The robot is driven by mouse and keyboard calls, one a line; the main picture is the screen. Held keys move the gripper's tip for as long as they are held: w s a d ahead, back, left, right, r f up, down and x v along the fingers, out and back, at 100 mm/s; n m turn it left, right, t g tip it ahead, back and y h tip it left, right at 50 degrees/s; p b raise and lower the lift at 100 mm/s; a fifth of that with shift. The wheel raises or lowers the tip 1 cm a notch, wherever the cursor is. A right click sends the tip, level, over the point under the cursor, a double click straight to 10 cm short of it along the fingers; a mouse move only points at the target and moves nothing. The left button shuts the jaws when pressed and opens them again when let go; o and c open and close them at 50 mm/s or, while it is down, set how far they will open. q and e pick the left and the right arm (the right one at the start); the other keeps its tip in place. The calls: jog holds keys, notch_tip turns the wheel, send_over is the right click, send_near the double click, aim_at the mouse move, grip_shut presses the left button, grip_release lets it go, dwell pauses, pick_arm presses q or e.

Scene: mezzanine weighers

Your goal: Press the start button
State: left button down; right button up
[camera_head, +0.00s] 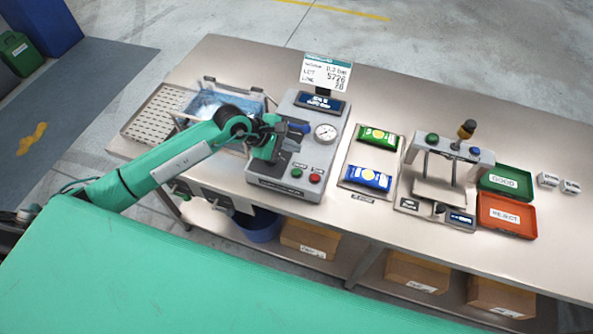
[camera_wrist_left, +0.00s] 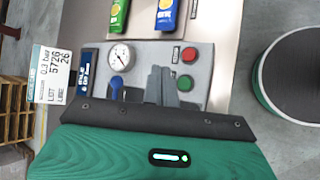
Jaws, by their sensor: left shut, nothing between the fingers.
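The grey control unit (camera_head: 282,110) stands on the steel bench with a green button (camera_head: 297,172) and a red button (camera_head: 315,178) on its front right. The wrist view shows the green button (camera_wrist_left: 184,83) and the red button (camera_wrist_left: 189,54) too. Their labels are too small to read; green is likely start. My left gripper (camera_head: 284,150) is shut and empty over the unit, behind and left of the green button in the head view. In the left wrist view its fingers (camera_wrist_left: 160,78) point just beside the green button, apparently apart from it. My right gripper is not in view.
A blue-handled lever (camera_head: 300,128) and a round gauge (camera_head: 325,132) sit close to my left gripper. A green pouch (camera_head: 377,138) and a blue pouch (camera_head: 368,178) lie to the right. A weighing frame (camera_head: 480,157), green tray (camera_head: 507,194) and orange-red tray (camera_head: 524,226) stand beyond.

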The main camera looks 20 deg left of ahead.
pick_arm(q)
jog(key=b, duration=0.3)
send_over(292, 172)
notch_tip(292, 172, down, 7)
jog(key=shift+r, duration=0.1)
jog(key=shift+f+b, duration=0.75)
jog(key=shift+b, duration=0.1)
jog(key=shift+d, duration=0.1)
dwell(1.0)
jog(key=shift+f+b, duration=0.35)
jog(key=shift+b, duration=0.15)
jog(key=shift+f+b, duration=0.5)
jog(key=shift+b, duration=0.15)
dwell(0.5)
jog(key=shift+r, duration=0.15)
jog(key=shift+r+p, duration=0.3)
jog(key=shift+r, duration=0.4)
